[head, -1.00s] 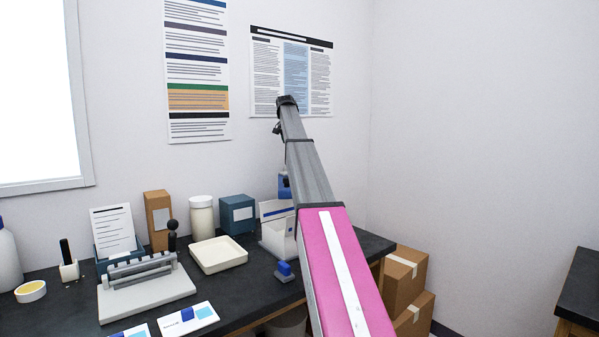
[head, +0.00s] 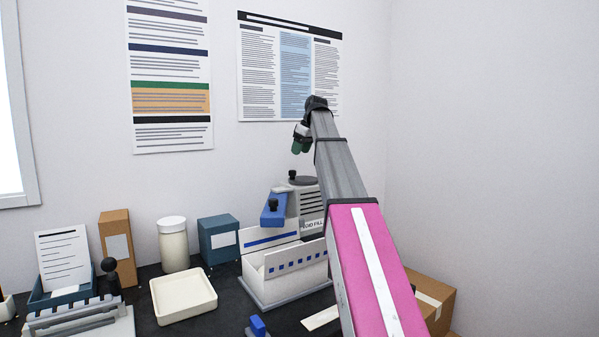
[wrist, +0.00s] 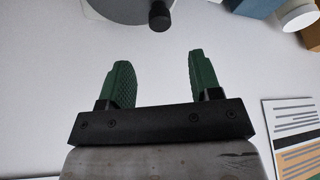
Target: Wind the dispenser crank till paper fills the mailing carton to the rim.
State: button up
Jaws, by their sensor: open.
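The dispenser (head: 311,208), lettered "VOID FILL", stands on the dark bench left of my arm, which hides its right side. It has a grey round top with a black knob (head: 292,174) and a blue arm (head: 271,212) with another black knob. Part of a grey disc (wrist: 118,8) with a black knob (wrist: 160,15) shows at the top of the wrist view. The white mailing carton (head: 288,282), blue-marked with its back flap raised, sits below the dispenser; its fill is not clear. My gripper (head: 301,147) is open and empty above the dispenser, its green fingers (wrist: 158,75) apart.
A cream tray (head: 184,312), a white jar (head: 173,247), a teal box (head: 218,239) and a tall brown box (head: 116,248) stand left of the carton. A blue-handled item (head: 258,326) lies in front. Cardboard boxes (head: 440,290) are at right.

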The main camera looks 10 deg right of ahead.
aim_at(292, 172)
jog(key=x, duration=1)
jog(key=shift+w+a+f, duration=0.1)
jog(key=shift+a+f, duration=0.1)
jog(key=shift+f, duration=0.05)
jog(key=c, duration=0.9)
